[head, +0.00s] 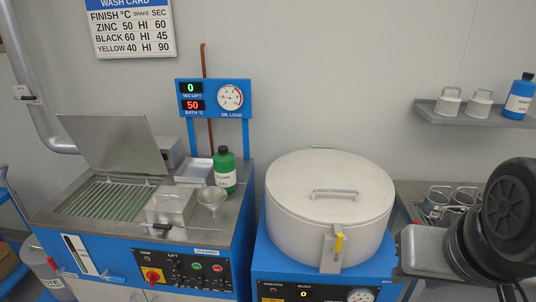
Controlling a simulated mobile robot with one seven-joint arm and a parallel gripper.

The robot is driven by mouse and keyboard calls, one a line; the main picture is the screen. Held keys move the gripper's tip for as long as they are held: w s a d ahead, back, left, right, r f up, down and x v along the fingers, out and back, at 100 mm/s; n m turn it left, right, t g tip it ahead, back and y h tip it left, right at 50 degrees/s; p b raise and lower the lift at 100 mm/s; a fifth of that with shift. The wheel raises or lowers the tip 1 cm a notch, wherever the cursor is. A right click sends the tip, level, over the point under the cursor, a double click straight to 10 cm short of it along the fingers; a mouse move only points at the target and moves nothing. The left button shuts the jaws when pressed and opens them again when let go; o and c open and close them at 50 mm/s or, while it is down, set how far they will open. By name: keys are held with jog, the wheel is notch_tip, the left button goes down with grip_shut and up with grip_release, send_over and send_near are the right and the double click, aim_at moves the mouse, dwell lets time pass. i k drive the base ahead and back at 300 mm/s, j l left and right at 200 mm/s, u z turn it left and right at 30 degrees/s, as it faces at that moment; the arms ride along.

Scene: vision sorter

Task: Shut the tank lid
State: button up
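The wash tank (60,225) is a blue cabinet with a steel top at the left. Its flat grey tank lid (115,143) stands raised and tilted back over the rear of the opening. The tank's opening shows a rack of pale green slats (112,200). A small handle shows on the lid's lower edge. Dark round parts of my arm fill the right edge, far from the lid. My gripper's fingertips cannot be made out.
A steel box (170,205), a funnel (212,197) and a green bottle (224,170) stand right of the opening. A large white drum (325,215) with a closed lid stands between my arm and the tank. A gauge panel (213,98) rises behind. A shelf (470,118) holds containers.

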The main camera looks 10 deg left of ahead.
aim_at(108, 142)
jog(key=k+j, duration=0.15)
jog(key=j, duration=0.3)
jog(key=k+j, duration=0.1)
jog(key=j, duration=0.35)
jog(key=k+j+u, duration=0.1)
jog(key=j, duration=0.35)
jog(key=k+j, duration=0.15)
jog(key=j, duration=0.3)
jog(key=k+j, duration=0.1)
jog(key=j, duration=0.35)
jog(key=k+j, duration=0.2)
jog(key=k+j+u, duration=0.1)
jog(key=j, duration=0.35)
jog(key=k+j, duration=0.25)
